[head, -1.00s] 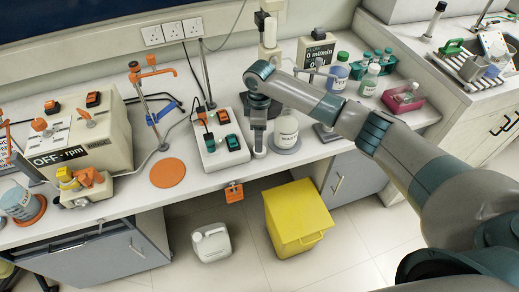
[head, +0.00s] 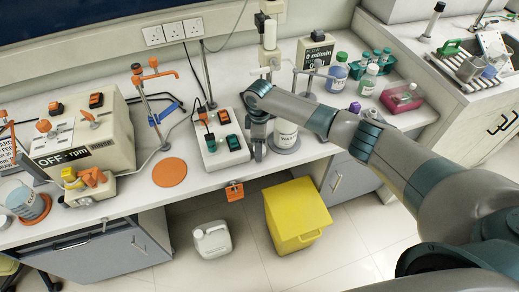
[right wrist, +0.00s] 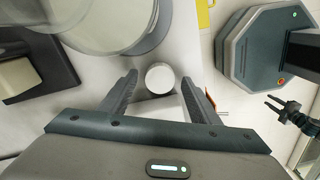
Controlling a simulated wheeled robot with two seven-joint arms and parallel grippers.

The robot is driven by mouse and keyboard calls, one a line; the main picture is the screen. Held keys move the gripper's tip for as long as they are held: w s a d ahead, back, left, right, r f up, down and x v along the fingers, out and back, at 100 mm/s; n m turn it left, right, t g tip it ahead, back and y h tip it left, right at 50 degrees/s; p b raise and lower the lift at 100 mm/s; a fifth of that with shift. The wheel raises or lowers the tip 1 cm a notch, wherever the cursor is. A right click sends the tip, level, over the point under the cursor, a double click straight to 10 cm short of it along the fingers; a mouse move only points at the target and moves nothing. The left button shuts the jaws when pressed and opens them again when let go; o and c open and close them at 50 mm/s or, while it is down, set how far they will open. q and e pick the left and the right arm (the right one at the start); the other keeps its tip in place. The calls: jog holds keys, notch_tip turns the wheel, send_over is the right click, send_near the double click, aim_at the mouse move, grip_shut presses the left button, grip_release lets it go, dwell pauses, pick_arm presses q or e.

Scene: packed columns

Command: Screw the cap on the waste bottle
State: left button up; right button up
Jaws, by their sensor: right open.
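In the right wrist view the bottle's large round shape (right wrist: 98,22) is at the upper left. A small round white cap (right wrist: 160,78) sits between the spread fingers of my right gripper (right wrist: 160,97), with a gap on each side. My right gripper also shows in the head view (head: 259,153), pointing down just left of the bottle, where it hides the cap. My left gripper does not show clearly.
A white switch box (head: 218,140) stands just left of my right gripper. An orange disc (head: 169,172) lies farther left. A purple-topped item (head: 355,107) and a pink tray (head: 402,97) are to the right. A yellow bin (head: 297,213) and white can (head: 211,240) stand on the floor.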

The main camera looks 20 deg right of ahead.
jog(key=shift+c, duration=0.5)
jog(key=c, duration=1)
jog(key=shift+r, duration=0.15)
jog(key=shift+r, duration=0.25)
notch_tip(320, 180, up, 3)
jog(key=shift+r+b, duration=0.1)
jog(key=shift+b, duration=0.9)
jog(key=s+d+r+b, duration=0.2)
jog(key=s+d+r, duration=0.4)
jog(key=s, duration=0.3)
jog(key=shift+s+d+r, duration=0.15)
jog(key=shift+s+r, duration=0.25)
jog(key=shift+r, duration=0.15)
